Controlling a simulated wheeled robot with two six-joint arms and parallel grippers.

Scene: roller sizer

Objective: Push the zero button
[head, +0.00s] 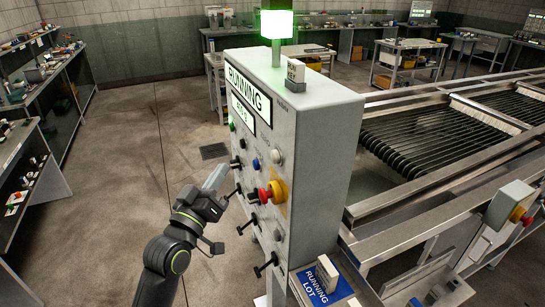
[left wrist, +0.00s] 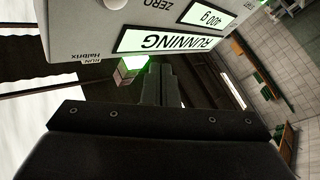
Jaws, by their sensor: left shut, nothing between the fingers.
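A grey control cabinet (head: 322,150) stands upright in the middle of the head view, its sloping-seen front face carrying displays, knobs and buttons. A pale round button (head: 275,156) sits on the upper right of that face. In the left wrist view the panel is upside down, with a white button (left wrist: 116,3) cut by the top edge beside the word ZERO. My left gripper (head: 217,176) is shut and empty, in front of the panel's left side. Its closed fingers also show in the left wrist view (left wrist: 160,85). Contact with the panel is not visible. My right gripper is out of view.
A red emergency stop (head: 264,195), a blue button (head: 256,164) and several black toggles share the panel. A lit green lamp (head: 276,22) tops the cabinet. The roller machine (head: 440,140) fills the right. Open floor (head: 130,140) lies left.

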